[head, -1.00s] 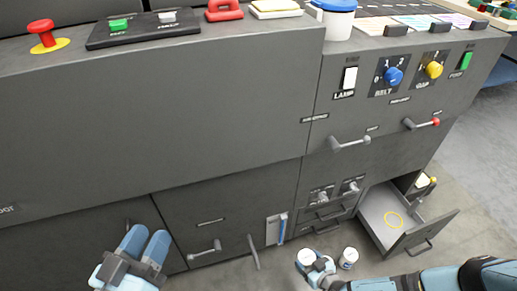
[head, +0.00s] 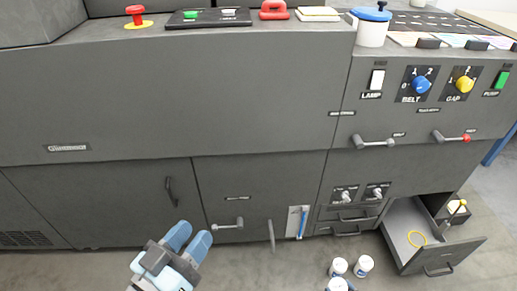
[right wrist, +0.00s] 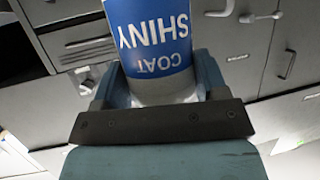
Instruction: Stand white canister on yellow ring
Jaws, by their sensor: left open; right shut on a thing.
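The yellow ring (head: 417,239) lies flat on the floor of the open drawer (head: 402,222) at the lower right. My right gripper (right wrist: 158,88) is shut on a white canister (right wrist: 160,35) with a blue label reading SHINY COAT. In the head view this held canister (head: 338,284) shows at the bottom edge, left of the drawer and apart from the ring; most of the gripper is cut off. My left gripper (head: 188,242) is open and empty.
The grey machine front has protruding handles and a swung-out lever (head: 271,236) near my left gripper. The drawer's front panel (head: 442,256) stands out into the floor space.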

